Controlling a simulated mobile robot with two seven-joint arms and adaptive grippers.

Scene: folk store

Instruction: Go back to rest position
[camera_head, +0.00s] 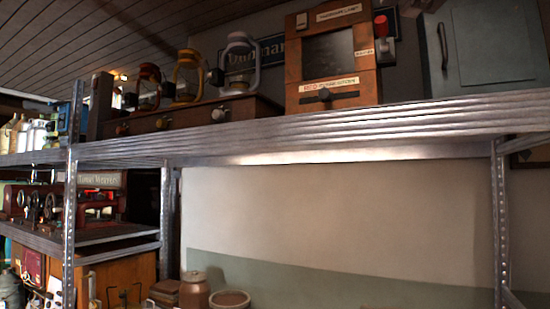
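Neither of my grippers shows in the head view, and no part of my arms can be made out. A metal shelf (340,135) spans the view above a pale wall. On it stand several lanterns, among them a yellow one (187,75) and a white one (239,65), on or behind a long wooden box (195,117). To their right is a wooden cabinet (333,60) with a dark window and labels. A grey-green box (490,50) with a handle stands at the far right.
Perforated metal posts hold the shelf at left (70,200) and right (500,225). A lower shelf (95,238) at left carries red machines. Jars, including a brown jar (195,290), stand at the bottom. The space under the shelf in the middle looks open.

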